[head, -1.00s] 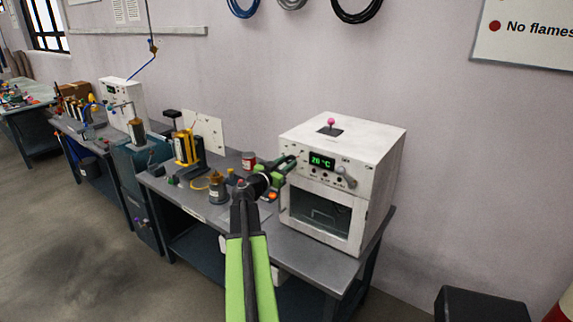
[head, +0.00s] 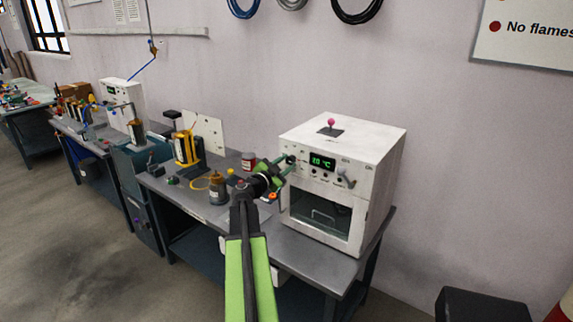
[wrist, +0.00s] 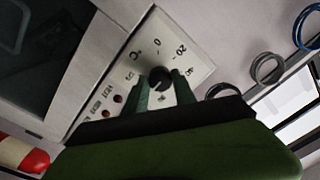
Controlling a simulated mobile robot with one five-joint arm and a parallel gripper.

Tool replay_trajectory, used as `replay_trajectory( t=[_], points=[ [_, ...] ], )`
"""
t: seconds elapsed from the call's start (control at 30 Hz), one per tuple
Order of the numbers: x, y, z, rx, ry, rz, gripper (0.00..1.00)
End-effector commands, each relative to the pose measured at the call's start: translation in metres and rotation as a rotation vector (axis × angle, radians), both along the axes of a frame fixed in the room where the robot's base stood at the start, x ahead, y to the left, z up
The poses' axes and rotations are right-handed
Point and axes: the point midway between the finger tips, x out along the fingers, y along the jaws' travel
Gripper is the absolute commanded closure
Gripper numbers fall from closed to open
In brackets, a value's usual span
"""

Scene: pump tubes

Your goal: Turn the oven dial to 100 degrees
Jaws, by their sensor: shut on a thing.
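The white oven (head: 360,140) stands on the bench, with a green-lit display (head: 322,162) that seems to read 30 °C, though its digits are small. My gripper (head: 285,163) is at the upper left of the oven's front. In the wrist view the black round dial (wrist: 159,78) sits on a pale plate (wrist: 190,62) marked with numbers and °C. My gripper's two green fingers (wrist: 162,88) are on either side of the dial, shut on it. The fingers partly cover the plate, so the pointer's exact position cannot be told.
A grey lever (head: 347,178) sticks out right of the display. The oven door (head: 318,215) is below. A small pink-topped lever (head: 331,125) stands on the oven's top.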

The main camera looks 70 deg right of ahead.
Motion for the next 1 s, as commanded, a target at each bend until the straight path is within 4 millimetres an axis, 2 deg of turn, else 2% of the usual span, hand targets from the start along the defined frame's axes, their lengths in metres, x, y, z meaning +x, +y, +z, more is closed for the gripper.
replay_trajectory(
  t=[0.33, 0.37, 0.5, 0.83, 1.0],
  points=[
    [-0.002, -0.001, 0.001, -0.003, 0.003, -0.005, 1.0],
    [-0.002, -0.001, 0.001, -0.003, 0.003, -0.005, 0.64],
    [-0.001, -0.001, 0.001, -0.002, 0.002, -0.003, 0.46],
    [0.0, 0.003, 0.0, -0.001, 0.0, 0.0, 0.46],
    [0.003, 0.032, -0.001, -0.001, 0.0, 0.003, 0.46]
  ],
)
